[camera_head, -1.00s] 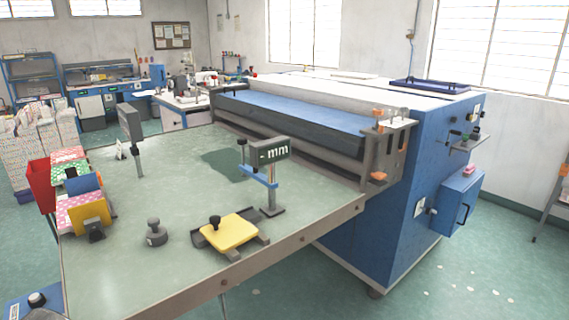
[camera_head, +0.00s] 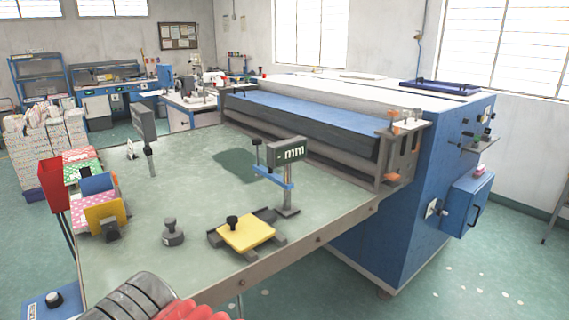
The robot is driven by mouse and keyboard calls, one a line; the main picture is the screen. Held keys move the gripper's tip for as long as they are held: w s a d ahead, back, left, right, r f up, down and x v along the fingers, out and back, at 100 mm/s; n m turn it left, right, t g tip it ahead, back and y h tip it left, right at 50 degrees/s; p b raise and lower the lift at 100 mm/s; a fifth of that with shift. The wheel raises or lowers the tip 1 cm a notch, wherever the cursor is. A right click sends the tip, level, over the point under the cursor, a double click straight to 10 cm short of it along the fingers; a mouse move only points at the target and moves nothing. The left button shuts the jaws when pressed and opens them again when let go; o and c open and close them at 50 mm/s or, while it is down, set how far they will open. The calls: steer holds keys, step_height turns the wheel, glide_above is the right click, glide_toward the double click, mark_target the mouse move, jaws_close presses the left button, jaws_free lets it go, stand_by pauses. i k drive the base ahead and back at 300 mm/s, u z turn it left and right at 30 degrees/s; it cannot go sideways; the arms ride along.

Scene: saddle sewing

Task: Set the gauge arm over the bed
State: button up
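The thickness gauge (camera_head: 288,152) marked "mm" stands upright on a post and foot near the front right edge of the table (camera_head: 190,195). Its blue arm (camera_head: 272,176) sticks out from the post toward the back left, with a dark knobbed pin (camera_head: 257,155) at its outer end. The arm hangs over bare tabletop and not over the yellow plate (camera_head: 248,234). This plate has a black knob and lies in a dark frame left of the gauge foot. Which part is the bed is not marked. My gripper's fingertips are not in view.
A grey knobbed weight (camera_head: 173,234) stands left of the yellow plate. A grey panel (camera_head: 145,124) stands on a post at the back left. A blue machine (camera_head: 410,230) stands behind and right. The middle tabletop is clear.

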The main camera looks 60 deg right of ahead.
mark_target(268, 172)
steer(key=u, duration=0.05)
steer(key=i, duration=1)
steer(key=z, duration=0.05)
